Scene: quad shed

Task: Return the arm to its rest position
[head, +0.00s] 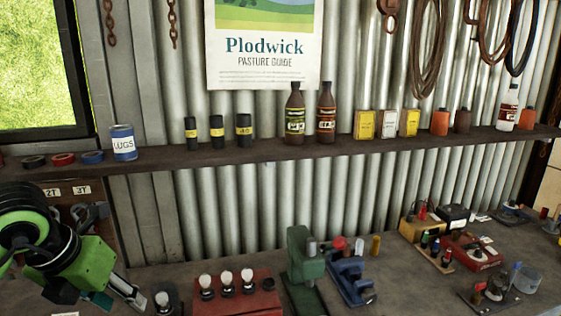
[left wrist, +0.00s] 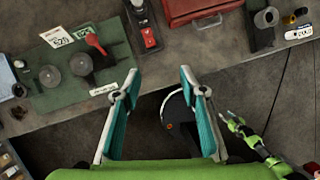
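My left arm comes in at the lower left of the head view, and its gripper (head: 112,298) is low over the near left of the workbench. In the left wrist view the left gripper (left wrist: 158,84) has its two teal-padded fingers spread wide, with nothing between them. Bench edge and dark floor show beyond and below the fingers. My right arm is not in the head view. In the left wrist view my right gripper (left wrist: 229,118) shows small at the right, below the bench edge; its finger gap is too small to judge.
A green board (left wrist: 75,85) with a red lever lies left of the left fingers on the bench. A red box (left wrist: 195,10) is farther back. In the head view, a red block with white knobs (head: 238,290) and a green press (head: 302,262) stand on the bench. A shelf (head: 180,158) spans above.

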